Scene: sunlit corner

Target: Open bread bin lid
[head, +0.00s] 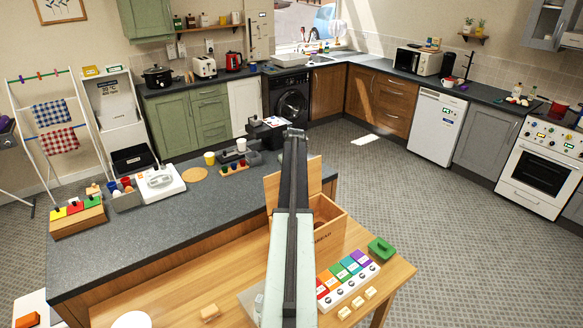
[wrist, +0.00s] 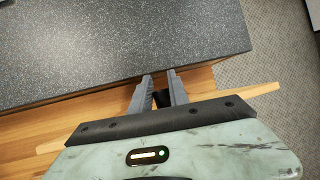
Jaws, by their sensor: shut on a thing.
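The wooden bread bin (head: 328,228) stands on the wooden table, partly hidden behind my arm; lettering shows on its front. Its lid (head: 315,176) is raised and stands about upright at the back of the box, with the inside partly visible. In the wrist view the lid (wrist: 238,98) shows as a narrow wooden strip under my gripper. My gripper (wrist: 157,86) is shut on a small dark piece (wrist: 162,99), which looks like the lid's handle. In the head view my arm hides most of the lid's middle and the grip.
A dark counter (head: 150,230) lies just behind the bin, with a grey tray and cups on it. Right of the bin are a row of coloured blocks (head: 347,280) and a green box (head: 381,249). Open tiled floor (head: 420,210) lies to the right.

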